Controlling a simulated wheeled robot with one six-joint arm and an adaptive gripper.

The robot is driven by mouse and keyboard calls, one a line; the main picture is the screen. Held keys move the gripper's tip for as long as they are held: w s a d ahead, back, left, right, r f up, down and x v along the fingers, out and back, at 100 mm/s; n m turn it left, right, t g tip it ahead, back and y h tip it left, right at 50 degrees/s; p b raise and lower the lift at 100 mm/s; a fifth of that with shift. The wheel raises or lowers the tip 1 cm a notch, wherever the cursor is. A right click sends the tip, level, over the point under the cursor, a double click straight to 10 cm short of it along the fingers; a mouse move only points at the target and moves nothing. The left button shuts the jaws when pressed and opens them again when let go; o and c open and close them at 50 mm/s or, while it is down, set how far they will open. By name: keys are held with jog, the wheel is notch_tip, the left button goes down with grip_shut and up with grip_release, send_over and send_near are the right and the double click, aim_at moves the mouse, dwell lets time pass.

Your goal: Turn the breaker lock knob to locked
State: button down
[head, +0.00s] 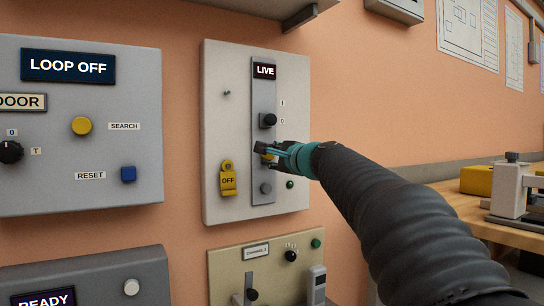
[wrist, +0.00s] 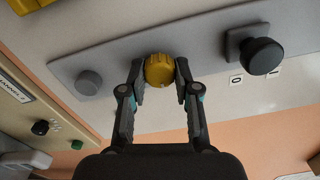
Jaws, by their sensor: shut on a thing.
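The breaker panel (head: 225,105) is a light grey box on the wall with a darker vertical strip (head: 264,92). In the wrist view a ribbed yellow knob (wrist: 159,70) sits on the strip, between a black knob (wrist: 262,56) and a grey round button (wrist: 88,82). My gripper (wrist: 160,78) is shut on the yellow knob, one finger at each side. In the head view my gripper (head: 264,150) mostly hides this knob. The black knob (head: 267,120) is just above, beside the marks "I" and "0".
A yellow "OFF" tag (head: 228,181) hangs left of the strip, close to my gripper. A grey panel (head: 80,180) reading "LOOP OFF" stands at left. A beige panel (head: 225,265) with a lever is below. A workbench (head: 500,232) is at right.

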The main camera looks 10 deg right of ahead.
jog(key=c, duration=0.8)
grip_release()
jog(key=shift+c, duration=0.2)
jog(key=v, duration=1.2)
